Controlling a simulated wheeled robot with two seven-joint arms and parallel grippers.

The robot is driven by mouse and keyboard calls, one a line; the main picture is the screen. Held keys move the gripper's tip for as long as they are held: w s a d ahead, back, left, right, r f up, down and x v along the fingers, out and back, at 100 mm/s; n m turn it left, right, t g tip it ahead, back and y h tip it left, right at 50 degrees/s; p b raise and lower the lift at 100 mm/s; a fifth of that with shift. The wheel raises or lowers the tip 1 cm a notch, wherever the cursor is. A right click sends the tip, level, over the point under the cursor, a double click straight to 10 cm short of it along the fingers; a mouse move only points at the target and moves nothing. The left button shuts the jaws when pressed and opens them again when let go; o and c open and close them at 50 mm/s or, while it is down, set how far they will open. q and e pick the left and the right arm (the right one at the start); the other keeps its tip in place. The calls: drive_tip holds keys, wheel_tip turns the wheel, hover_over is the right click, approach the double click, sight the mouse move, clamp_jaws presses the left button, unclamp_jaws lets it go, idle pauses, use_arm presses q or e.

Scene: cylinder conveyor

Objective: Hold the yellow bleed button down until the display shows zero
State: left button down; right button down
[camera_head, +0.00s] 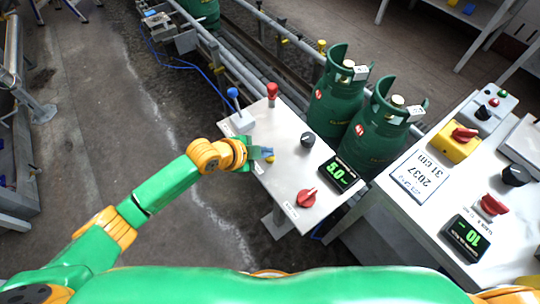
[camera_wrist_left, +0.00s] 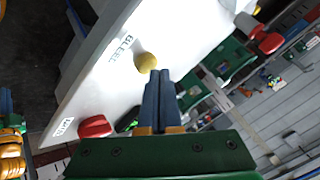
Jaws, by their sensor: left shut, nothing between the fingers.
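The yellow bleed button (camera_head: 270,160) is on the near-left edge of the white control panel (camera_head: 290,135), partly hidden by my left gripper (camera_head: 267,152). In the left wrist view the round yellow button (camera_wrist_left: 146,61) stands beside the printed word BLEED. My left gripper (camera_wrist_left: 160,73) is shut and empty, its blue fingertips close to the button. I cannot tell whether they touch it. The green-lit display (camera_head: 338,174) on the panel reads 5.0.
A second console at right has a display (camera_head: 467,238) reading 10.

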use_arm(q)
drive_tip(key=shift+f+b, duration=0.35)
drive_tip(key=shift+f, duration=0.15)
idle(0.5)
drive_tip(key=shift+r, duration=0.1)
idle(2.7)
drive_tip(key=shift+r+p, duration=0.8)
drive_tip(key=shift+p, duration=0.15)
drive_tip(key=shift+r, duration=0.1)
wheel_tip(320, 180, up, 5)
drive_tip(key=p, duration=0.5)
